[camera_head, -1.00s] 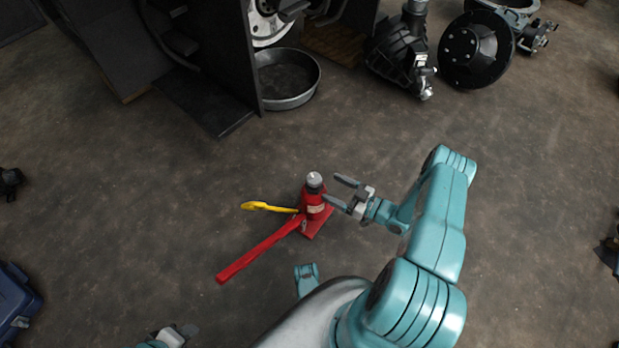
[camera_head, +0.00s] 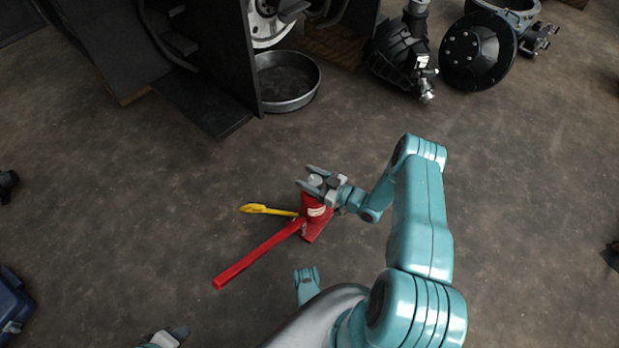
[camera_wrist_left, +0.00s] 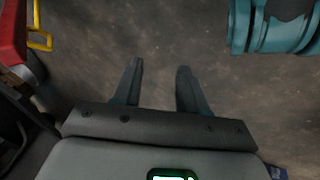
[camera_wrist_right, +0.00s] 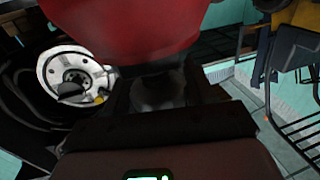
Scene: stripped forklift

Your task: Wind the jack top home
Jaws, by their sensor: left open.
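The red bottle jack (camera_head: 315,212) stands upright on the floor, with its grey round top (camera_head: 316,181) facing up. A long red handle (camera_head: 255,256) slopes from it to the lower left. My right gripper (camera_head: 311,178) is at the jack top, with one finger on either side of it. The fingers look spread as wide as before, and contact is not clear. In the right wrist view, a dim grey top (camera_wrist_right: 158,90) lies between the dark fingers, below the red body (camera_wrist_right: 120,28). My left gripper (camera_wrist_left: 160,85) is open and empty, away from the jack.
A yellow-handled tool (camera_head: 262,209) lies left of the jack. A metal pan (camera_head: 287,82) and dark machine parts (camera_head: 478,50) lie at the back. A blue case (camera_head: 12,305) is at the lower left. The floor right of my right arm is mostly clear.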

